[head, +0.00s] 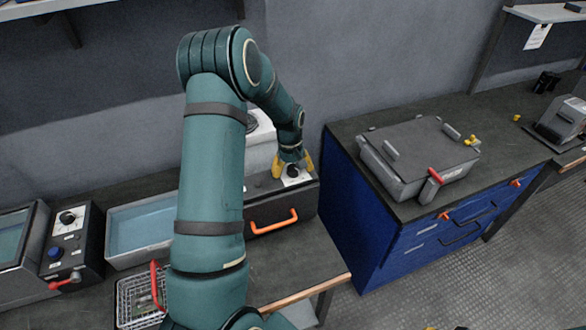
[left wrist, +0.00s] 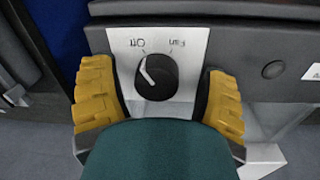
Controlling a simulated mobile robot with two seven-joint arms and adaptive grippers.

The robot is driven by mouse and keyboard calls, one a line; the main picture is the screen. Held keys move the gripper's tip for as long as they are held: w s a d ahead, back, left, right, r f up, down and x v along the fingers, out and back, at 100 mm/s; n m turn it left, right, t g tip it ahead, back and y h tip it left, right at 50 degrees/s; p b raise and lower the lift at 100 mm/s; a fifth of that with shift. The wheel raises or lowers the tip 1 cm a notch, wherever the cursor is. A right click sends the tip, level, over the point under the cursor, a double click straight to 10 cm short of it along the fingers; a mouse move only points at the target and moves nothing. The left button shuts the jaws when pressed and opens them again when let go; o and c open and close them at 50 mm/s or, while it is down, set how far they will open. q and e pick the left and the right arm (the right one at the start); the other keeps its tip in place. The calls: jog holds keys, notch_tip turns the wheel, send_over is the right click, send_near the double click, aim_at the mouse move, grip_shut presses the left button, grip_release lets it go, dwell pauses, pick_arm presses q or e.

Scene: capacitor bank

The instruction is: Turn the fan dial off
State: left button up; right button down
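The fan dial (left wrist: 156,76) is a round black knob with a white pointer line on a light metal plate. The plate carries printed labels above the knob, one at the upper left reading like "Off". The pointer slants toward the upper left, near that label. My left gripper (left wrist: 157,98) is open, with one yellow finger on each side of the knob and gaps between. In the head view my left gripper (head: 292,164) is at the dial (head: 292,171) on top of the dark box with an orange handle.
A blue cabinet (head: 350,215) with a grey lidded case (head: 420,150) stands right of the box. A blue-lined tray (head: 140,228), a wire basket (head: 138,300) and a control box with a black knob (head: 68,220) are on the left bench.

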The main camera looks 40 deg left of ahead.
aim_at(291, 168)
pick_arm(q)
jog(key=shift+r, duration=0.1)
jog(key=shift+w+r, duration=0.1)
jog(key=shift+r, duration=0.35)
notch_tip(291, 168, up, 11)
jog(key=shift+s+a, duration=0.25)
jog(key=shift+s, duration=0.1)
jog(key=s+d+f+m+t+h+b, duration=0.15)
jog(key=d+f+m, duration=0.35)
jog(key=d+f, duration=1.3)
jog(key=s+d+f+m+h, duration=0.1)
jog(key=s+d+f, duration=0.2)
jog(key=s+d, duration=0.3)
jog(key=s+d+f+m+h, duration=0.1)
jog(key=s+d+f+m, duration=0.1)
jog(key=s+d, duration=0.5)
jog(key=shift+d+f+m+b, duration=0.3)
jog(key=shift+d+f, duration=0.55)
jog(key=shift+d, duration=0.35)
